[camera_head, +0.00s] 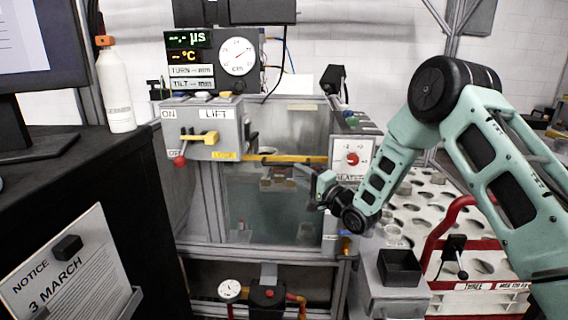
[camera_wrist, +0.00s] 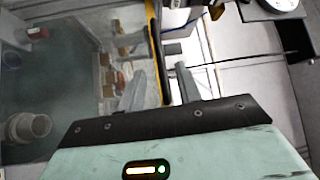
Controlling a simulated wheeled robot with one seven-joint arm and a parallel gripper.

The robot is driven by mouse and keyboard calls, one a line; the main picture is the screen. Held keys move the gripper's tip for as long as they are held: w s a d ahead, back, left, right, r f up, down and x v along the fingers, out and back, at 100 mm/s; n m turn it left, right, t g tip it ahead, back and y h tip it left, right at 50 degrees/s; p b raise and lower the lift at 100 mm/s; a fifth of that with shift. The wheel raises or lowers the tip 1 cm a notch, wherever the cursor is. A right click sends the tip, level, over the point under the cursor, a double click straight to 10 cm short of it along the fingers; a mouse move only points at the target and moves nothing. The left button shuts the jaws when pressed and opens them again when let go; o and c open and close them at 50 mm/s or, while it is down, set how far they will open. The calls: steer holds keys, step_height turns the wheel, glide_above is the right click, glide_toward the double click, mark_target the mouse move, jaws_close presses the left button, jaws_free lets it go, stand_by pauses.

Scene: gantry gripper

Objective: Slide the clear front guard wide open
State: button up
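The clear front guard (camera_head: 262,212) is a see-through panel in the grey machine frame, with a yellow bar (camera_head: 287,159) along its upper edge. My gripper (camera_head: 308,180) is in front of the guard, near the bar's right part. In the wrist view my gripper (camera_wrist: 160,88) has its two grey fingers apart. The yellow bar (camera_wrist: 154,45) runs between them in that picture, with visible gaps; I cannot tell whether either finger touches it. The guard (camera_wrist: 75,75) shows there as a hazy pane on the left. My wrist hides the guard's right side in the head view.
The LIFT box (camera_head: 212,130) with a red-knobbed lever is at upper left. A red-knob dial box (camera_head: 352,158) is close above my wrist. A black bin (camera_head: 399,268) and a white holed rack (camera_head: 425,205) are at right. A gauge (camera_head: 230,289) sits below.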

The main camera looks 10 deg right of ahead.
mark_target(284, 165)
steer(key=p+x, duration=0.1)
steer(key=x, duration=0.6)
steer(key=shift+w+a, duration=0.2)
steer(key=shift+w, duration=0.15)
jaws_close()
